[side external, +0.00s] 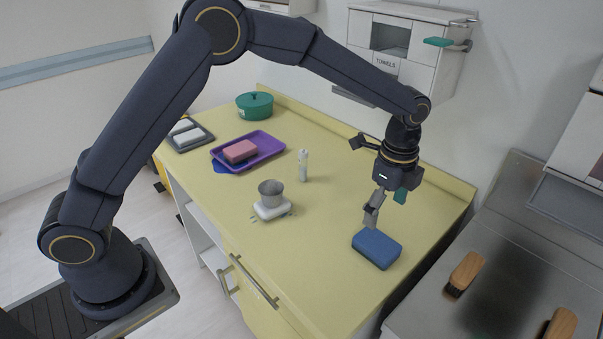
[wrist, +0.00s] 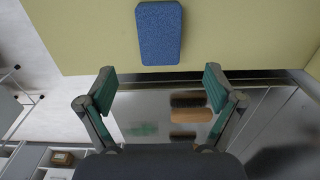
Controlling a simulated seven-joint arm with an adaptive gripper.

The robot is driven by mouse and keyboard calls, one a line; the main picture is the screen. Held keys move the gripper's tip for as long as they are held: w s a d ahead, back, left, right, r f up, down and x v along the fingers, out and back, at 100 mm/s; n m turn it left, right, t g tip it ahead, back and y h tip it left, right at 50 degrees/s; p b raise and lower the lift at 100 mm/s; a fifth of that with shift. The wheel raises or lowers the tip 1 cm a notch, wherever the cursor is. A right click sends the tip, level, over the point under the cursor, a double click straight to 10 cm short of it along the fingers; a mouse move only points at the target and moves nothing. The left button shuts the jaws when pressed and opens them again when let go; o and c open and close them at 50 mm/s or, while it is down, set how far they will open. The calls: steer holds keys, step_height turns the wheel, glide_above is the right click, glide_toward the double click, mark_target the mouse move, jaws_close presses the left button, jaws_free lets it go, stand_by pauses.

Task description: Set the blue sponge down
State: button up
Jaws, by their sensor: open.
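The blue sponge (side external: 377,248) lies flat on the yellow counter (side external: 330,260) near its right end. In the wrist view the blue sponge (wrist: 159,33) is at the top middle, ahead of the fingertips and apart from them. My gripper (side external: 372,215) is just above and behind the sponge in the side external view. In the wrist view my gripper (wrist: 160,78) has its two green-padded fingers spread wide, with nothing between them. It is open and empty.
A metal cup (side external: 271,192) stands on a white block. A white bottle (side external: 303,165), a purple tray (side external: 265,146) with a pink sponge (side external: 240,151) and a green pot (side external: 255,105) stand farther left. A steel surface (side external: 500,290) with wooden brushes (side external: 465,271) is at right.

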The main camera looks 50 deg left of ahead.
steer(key=s+a+r+n+t, duration=0.1)
steer(key=s+a+r+n, duration=0.4)
steer(key=r, duration=0.3)
steer(key=s+a+r+n+t, duration=0.2)
steer(key=s+a+r+n, duration=0.25)
steer(key=a+r, duration=0.3)
steer(key=s+a+n+t, duration=0.1)
steer(key=s+a+n, duration=0.2)
steer(key=s, duration=0.5)
steer(key=s+a+n+t, duration=0.1)
steer(key=s+a+n, duration=0.3)
steer(key=s, duration=0.4)
steer(key=shift+s+n+t, duration=0.15)
steer(key=shift+n+t, duration=0.15)
steer(key=shift+n, duration=0.45)
